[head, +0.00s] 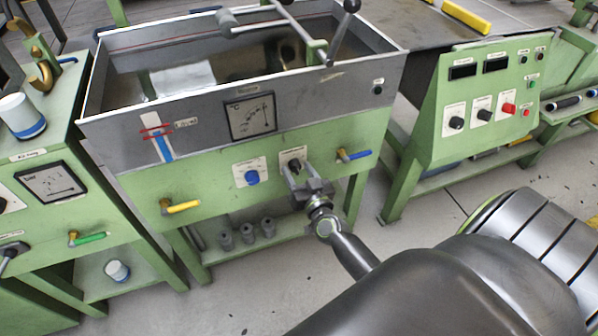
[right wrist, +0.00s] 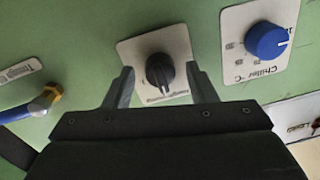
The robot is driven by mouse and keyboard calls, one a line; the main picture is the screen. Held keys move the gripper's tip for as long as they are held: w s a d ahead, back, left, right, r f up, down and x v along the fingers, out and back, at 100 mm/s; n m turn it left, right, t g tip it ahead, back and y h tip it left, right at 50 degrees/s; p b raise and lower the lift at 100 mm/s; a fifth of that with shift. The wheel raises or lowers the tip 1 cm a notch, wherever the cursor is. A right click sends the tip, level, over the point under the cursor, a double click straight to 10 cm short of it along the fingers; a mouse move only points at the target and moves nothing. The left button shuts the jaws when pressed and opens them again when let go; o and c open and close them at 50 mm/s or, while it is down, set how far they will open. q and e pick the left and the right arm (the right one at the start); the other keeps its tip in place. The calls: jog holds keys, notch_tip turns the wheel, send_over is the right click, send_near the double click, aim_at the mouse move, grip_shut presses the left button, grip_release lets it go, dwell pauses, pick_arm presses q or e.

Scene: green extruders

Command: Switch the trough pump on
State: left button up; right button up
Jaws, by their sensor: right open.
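The trough pump switch is a black rotary knob on a white plate, on the green front panel below the steel trough (head: 205,115). The knob (right wrist: 160,72) shows large in the right wrist view, and its top shows in the head view (head: 294,164). My right gripper (head: 297,174) is in front of it, with its fingers open. In the right wrist view the right gripper (right wrist: 162,80) has one finger on each side of the knob, with a gap on both sides. My left gripper is not in view.
A blue chiller knob (head: 252,177) sits just left of the pump knob, also seen in the wrist view (right wrist: 267,41). A blue-handled valve (head: 354,155) is to the right, a yellow-handled valve (head: 182,207) further left. A green control cabinet (head: 485,100) stands at right.

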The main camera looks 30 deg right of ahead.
jog(key=shift+c, duration=0.2)
jog(key=c, duration=0.9)
